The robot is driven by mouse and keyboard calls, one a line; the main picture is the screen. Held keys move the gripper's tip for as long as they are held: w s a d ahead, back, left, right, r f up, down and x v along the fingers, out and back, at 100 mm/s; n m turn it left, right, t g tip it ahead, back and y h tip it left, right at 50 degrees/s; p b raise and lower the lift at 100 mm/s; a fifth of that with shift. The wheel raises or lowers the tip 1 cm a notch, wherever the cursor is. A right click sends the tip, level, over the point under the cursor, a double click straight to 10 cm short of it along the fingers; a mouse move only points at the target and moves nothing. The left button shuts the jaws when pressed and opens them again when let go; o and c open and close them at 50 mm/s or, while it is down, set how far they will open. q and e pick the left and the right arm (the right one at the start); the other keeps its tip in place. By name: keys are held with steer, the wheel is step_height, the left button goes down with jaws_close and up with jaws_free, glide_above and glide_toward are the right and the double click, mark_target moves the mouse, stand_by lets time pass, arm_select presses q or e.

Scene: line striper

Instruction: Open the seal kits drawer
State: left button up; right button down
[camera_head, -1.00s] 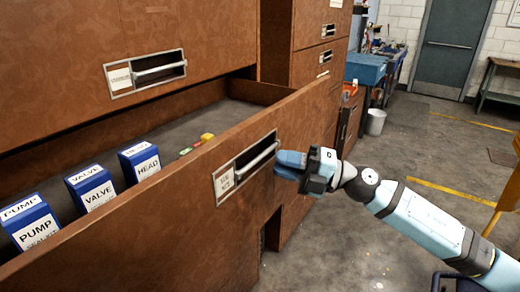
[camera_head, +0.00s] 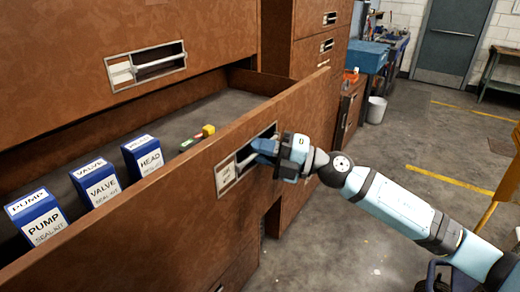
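The seal kits drawer (camera_head: 165,215) is a brown drawer standing well out from its cabinet. Blue and white boxes lettered PUMP (camera_head: 36,219), VALVE (camera_head: 96,182) and HEAD (camera_head: 143,156) stand inside it. Its metal handle (camera_head: 243,163) with a label plate is on the front face. My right gripper (camera_head: 268,148) is at the right end of this handle, its blue fingers over the handle recess. The fingers hide part of the handle, and I cannot tell whether they are closed on it. My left gripper is not in view.
A closed drawer (camera_head: 60,60) with its own handle is above. Small yellow, red and green items (camera_head: 200,135) lie in the open drawer. More brown cabinets stand behind, with a blue bin (camera_head: 367,56) and a white bucket (camera_head: 376,109). The floor at right is mostly clear.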

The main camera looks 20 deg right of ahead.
steer(key=s+d, duration=0.4)
steer(key=s, duration=0.1)
steer(key=c, duration=1.5)
jaws_free()
steer(key=shift+b, duration=0.3)
steer(key=b+v, duration=0.5)
steer(key=v, duration=0.9)
